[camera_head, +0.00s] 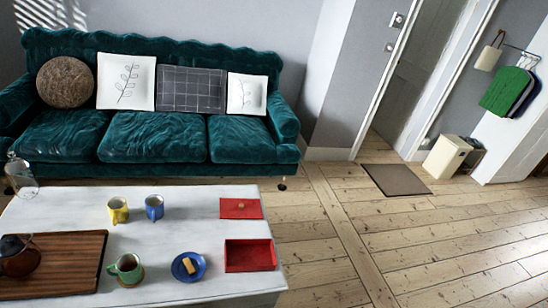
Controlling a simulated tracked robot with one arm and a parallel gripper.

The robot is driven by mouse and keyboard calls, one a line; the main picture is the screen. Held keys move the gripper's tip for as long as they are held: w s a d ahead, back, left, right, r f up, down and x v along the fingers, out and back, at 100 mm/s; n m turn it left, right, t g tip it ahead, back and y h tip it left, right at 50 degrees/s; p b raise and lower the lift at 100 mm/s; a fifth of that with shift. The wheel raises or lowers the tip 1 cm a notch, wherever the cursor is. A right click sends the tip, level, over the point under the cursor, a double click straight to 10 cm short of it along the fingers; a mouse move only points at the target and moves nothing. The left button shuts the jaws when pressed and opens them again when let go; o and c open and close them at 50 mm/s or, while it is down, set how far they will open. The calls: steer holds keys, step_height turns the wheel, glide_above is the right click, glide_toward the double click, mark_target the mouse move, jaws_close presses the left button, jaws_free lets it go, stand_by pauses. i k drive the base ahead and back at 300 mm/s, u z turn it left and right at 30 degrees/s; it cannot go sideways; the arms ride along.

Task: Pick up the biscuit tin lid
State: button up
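The biscuit tin lid (230,209) is a flat red rectangle with a small light brown knob on top. It lies on the white table (180,222) near the far right corner. The red biscuit tin (250,254) stands open on the same table, closer to me, with a gap between it and the lid. Nothing lies on the lid. My gripper is not in view.
A yellow mug (118,210), blue mug (154,207), green mug (126,269) and blue plate (188,267) stand left of the tin. A wooden tray (75,260) is further left. A green sofa (155,137) stands behind the table. Floor to the right is mostly clear.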

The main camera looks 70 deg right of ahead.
mark_target(231, 209)
steer(key=z, duration=1.65)
steer(key=i, duration=0.45)
steer(key=u, duration=0.15)
steer(key=k, duration=0.5)
steer(key=u, duration=1.6)
steer(key=i, duration=0.9)
steer(key=z, duration=0.25)
